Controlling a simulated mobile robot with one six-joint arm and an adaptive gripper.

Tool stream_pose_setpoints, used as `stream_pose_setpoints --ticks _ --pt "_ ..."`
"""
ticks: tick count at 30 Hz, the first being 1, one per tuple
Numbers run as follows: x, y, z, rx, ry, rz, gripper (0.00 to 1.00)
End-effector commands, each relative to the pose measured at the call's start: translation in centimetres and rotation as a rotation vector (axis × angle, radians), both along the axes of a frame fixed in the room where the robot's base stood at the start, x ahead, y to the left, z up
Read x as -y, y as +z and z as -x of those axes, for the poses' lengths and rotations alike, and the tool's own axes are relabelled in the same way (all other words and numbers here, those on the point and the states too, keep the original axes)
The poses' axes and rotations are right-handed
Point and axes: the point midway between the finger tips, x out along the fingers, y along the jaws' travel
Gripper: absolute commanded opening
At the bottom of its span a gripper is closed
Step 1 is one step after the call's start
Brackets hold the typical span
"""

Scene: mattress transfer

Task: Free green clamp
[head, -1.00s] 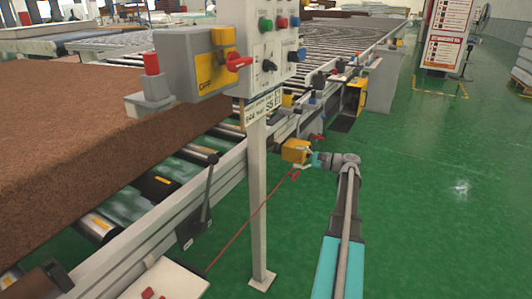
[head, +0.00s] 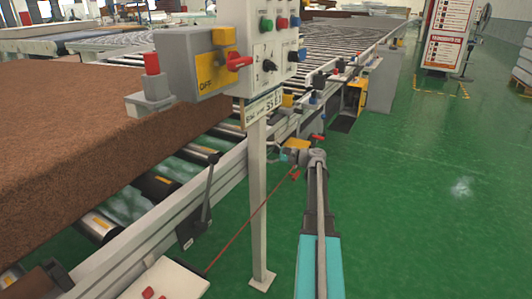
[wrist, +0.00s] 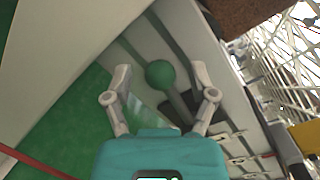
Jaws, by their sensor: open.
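The green clamp shows in the wrist view as a green ball knob (wrist: 160,74) on a grey-green lever running down to a dark base on the rail. My gripper (wrist: 160,80) is open, with one finger on each side of the knob. I see no firm contact; the exact depth between fingers and knob is hard to tell. In the head view my gripper (head: 284,154) is small, beside the conveyor rail just right of the post, partly hidden. I cannot make out the green knob in that view.
A control panel (head: 266,22) stands on a pale post (head: 257,200) close left of my gripper. A red cable (head: 236,237) runs low across the post. A brown mattress (head: 70,130) lies on the roller conveyor. A black lever (head: 207,190) is on the near rail. Green floor at right is clear.

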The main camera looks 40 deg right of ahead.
Motion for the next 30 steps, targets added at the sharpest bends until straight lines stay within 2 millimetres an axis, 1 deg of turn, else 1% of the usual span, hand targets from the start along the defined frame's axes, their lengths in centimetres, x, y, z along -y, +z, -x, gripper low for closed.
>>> stream_pose_setpoints --ticks 4,13,14,15,17,18,20,21,25,26,30 --pt "-0.35 0.0 -0.54 0.0 0.0 0.0 0.73" --pt "-0.33 0.0 -0.6 0.0 -0.001 0.0 0.73" --pt "-0.33 0.0 -0.6 0.0 -0.001 0.0 0.71" --pt "-0.33 0.0 -0.6 0.0 -0.001 0.0 0.64" --pt "-0.32 0.0 -0.59 0.0 -0.001 0.0 0.53" --pt "-0.32 0.0 -0.59 0.0 -0.001 0.0 0.45" --pt "-0.32 0.0 -0.59 -0.001 -0.001 0.0 0.34" --pt "-0.32 0.0 -0.59 -0.001 -0.001 0.0 0.27" --pt "-0.33 0.0 -0.6 0.0 -0.001 0.0 0.03" --pt "-0.33 0.0 -0.6 0.0 -0.001 0.0 0.0" --pt "-0.34 0.01 -0.6 0.0 0.0 0.0 0.0"
